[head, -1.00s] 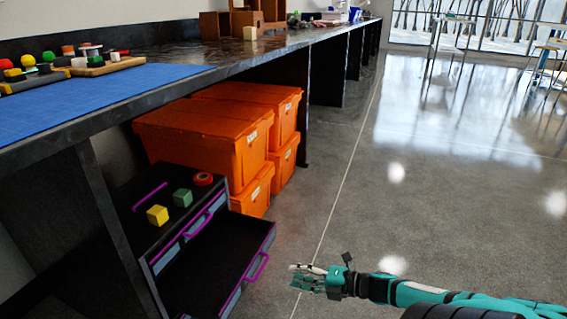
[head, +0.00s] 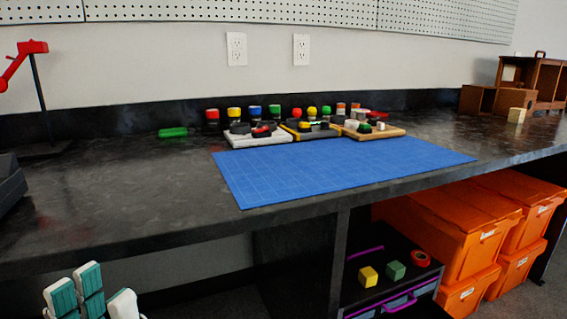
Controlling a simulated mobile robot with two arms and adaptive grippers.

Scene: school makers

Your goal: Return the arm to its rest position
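My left gripper (head: 92,290) is at the bottom left corner of the head view, in front of and below the workbench edge. Its teal and white fingers point up, straight and spread a little apart, with nothing seen between them. The frame cuts off its lower part and the arm. It touches no object that I can see. My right gripper and arm are out of view.
The black workbench (head: 120,205) runs across the view, with a blue mat (head: 330,170) and trays of small parts. Below are a dark drawer unit (head: 352,262), bearing a yellow block (head: 368,276), green block (head: 395,270) and red tape roll (head: 421,258), and orange crates (head: 440,230).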

